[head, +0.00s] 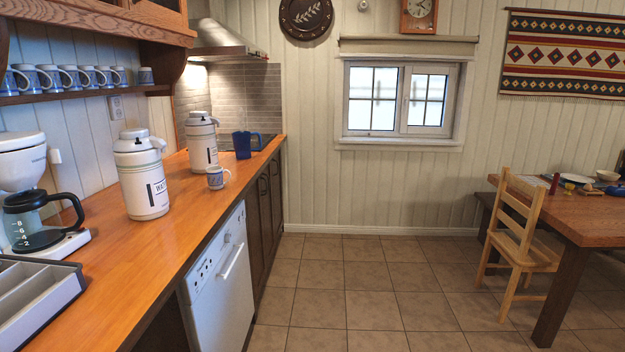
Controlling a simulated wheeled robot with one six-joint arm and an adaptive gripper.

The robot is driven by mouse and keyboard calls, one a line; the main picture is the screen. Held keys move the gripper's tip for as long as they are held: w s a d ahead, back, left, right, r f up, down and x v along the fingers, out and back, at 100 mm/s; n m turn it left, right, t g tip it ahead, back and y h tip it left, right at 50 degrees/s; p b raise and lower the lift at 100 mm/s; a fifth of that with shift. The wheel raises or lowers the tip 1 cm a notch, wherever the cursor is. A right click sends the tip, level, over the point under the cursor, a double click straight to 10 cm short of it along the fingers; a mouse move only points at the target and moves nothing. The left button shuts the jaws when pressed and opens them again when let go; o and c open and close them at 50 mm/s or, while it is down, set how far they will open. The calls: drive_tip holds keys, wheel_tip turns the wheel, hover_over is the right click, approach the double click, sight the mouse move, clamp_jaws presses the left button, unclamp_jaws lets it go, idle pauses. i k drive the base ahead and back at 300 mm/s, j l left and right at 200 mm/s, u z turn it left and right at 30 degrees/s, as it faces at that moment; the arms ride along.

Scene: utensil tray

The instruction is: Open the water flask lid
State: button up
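Two white flasks stand upright on the wooden counter at the left in the head view. My gripper does not show in this view.
The counter (120,270) also holds a coffee maker (35,215), a grey utensil tray (38,300), a mug (217,178) and a blue jug (242,145). A dishwasher (222,280) is below. Open tiled floor (370,290) lies between counter and chair (522,235).

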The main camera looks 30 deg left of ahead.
sight(150, 142)
drive_tip(key=i+u, duration=0.2)
drive_tip(key=i, duration=0.2)
drive_tip(key=i+l+u, duration=0.25)
drive_tip(key=i, duration=0.2)
drive_tip(key=i+l+u, duration=0.2)
drive_tip(key=i, duration=0.2)
drive_tip(key=i+l+u, duration=0.2)
drive_tip(key=u, duration=0.3)
drive_tip(key=i+l+u, duration=0.6)
drive_tip(key=u, duration=0.35)
drive_tip(key=i+l+u, duration=0.1)
drive_tip(key=l+u, duration=0.75)
drive_tip(key=l, duration=0.4)
drive_tip(key=l+u, duration=0.45)
drive_tip(key=l, duration=0.35)
drive_tip(key=k+j, duration=0.05)
